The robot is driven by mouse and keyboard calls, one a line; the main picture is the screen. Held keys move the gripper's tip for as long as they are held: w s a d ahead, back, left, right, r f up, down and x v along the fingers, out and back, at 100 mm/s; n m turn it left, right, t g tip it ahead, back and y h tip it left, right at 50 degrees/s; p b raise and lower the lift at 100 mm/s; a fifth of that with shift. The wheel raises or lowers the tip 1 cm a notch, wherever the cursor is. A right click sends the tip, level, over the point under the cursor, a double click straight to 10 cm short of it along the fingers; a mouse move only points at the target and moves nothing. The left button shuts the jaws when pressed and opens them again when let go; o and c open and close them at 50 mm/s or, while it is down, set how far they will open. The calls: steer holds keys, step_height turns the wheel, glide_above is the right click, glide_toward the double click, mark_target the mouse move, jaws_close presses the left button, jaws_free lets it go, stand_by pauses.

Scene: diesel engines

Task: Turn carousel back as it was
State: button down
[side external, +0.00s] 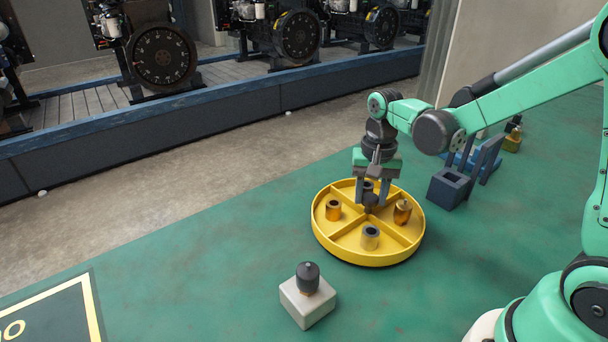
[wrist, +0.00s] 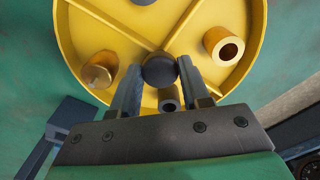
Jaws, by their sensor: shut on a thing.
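The carousel (side external: 334,238) is a round yellow tray with a rim, split by cross walls into compartments, flat on the green bench. It also fills the top of the wrist view (wrist: 190,14). My gripper (side external: 373,201) points down over its middle, shut on the dark round centre knob (wrist: 159,70), one finger on each side. A brass ring (side external: 333,210) lies in the left compartment, a copper-coloured capped piece (side external: 403,211) in the right one, and a grey bushing (side external: 370,238) in the near one. Another grey bushing (wrist: 168,100) shows between my fingers, partly hidden in the side view.
A pale block (side external: 308,304) with a dark rounded piece (side external: 308,275) stands in front of the carousel. A blue-grey open box (side external: 449,188) and a blue frame stand to its right.

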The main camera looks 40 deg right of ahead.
mark_target(370, 197)
stand_by(0.4)
steer(key=shift+c, duration=2.1)
jaws_free()
steer(key=shift+r, duration=2.8)
steer(key=s+a+r+n+t, duration=0.2)
steer(key=s+a+n+t, duration=0.3)
steer(key=n+t, duration=0.2)
steer(key=shift+s+r+n, duration=0.15)
steer(key=shift+r+n, duration=0.05)
steer(key=shift+n, duration=0.8)
